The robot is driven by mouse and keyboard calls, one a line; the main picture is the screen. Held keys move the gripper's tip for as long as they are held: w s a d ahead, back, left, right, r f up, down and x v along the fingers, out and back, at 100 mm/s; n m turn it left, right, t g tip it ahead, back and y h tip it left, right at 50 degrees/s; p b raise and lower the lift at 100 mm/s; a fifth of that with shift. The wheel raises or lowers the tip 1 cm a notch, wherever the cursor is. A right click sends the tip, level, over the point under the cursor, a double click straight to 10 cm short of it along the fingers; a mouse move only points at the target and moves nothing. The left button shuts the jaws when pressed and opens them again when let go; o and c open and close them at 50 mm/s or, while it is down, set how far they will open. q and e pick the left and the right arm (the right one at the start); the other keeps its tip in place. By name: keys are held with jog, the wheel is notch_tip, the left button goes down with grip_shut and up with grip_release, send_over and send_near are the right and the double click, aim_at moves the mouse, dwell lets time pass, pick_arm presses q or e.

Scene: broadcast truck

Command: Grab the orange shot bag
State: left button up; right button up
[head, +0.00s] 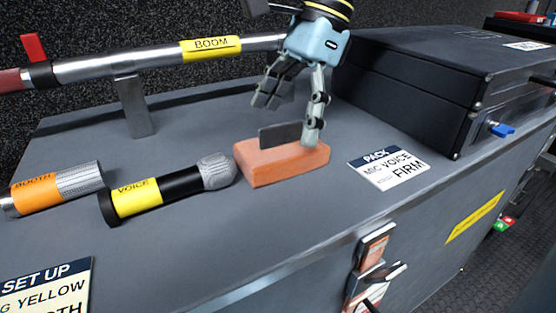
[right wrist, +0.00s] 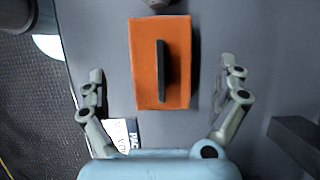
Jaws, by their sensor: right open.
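The orange shot bag (head: 283,168) is a brick-like block with a black upright strip on top. It lies on the grey worktop in the middle of the head view. My right gripper (head: 287,121) is open above it, and one finger overlaps the bag's right end in the picture. In the right wrist view the bag (right wrist: 180,80) lies between the spread fingers of the gripper (right wrist: 165,74), with a gap on both sides. I cannot tell how high the fingertips are above the worktop. My left gripper is not in view.
The VOICE microphone (head: 165,191) lies close left of the bag, the BOOTH microphone (head: 52,190) farther left. The boom pole (head: 140,62) runs behind on a stand. A PACK card (head: 389,167) lies to the right, before a black case (head: 420,85).

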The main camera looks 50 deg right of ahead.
aim_at(273, 146)
jog(key=shift+a+f, duration=0.1)
jog(key=shift+f, duration=0.25)
jog(key=b+x, duration=0.3)
jog(key=shift+f, duration=0.25)
jog(key=shift+w+a+f+b, duration=0.2)
jog(key=shift+a+f+b, duration=0.05)
jog(key=shift+f+b, duration=0.25)
jog(key=shift+f, duration=0.15)
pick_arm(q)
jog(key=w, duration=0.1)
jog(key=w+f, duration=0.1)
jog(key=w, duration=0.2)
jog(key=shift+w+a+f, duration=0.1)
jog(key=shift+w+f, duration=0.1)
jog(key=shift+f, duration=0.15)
pick_arm(e)
jog(key=shift+a, duration=0.1)
jog(key=c, duration=1.6)
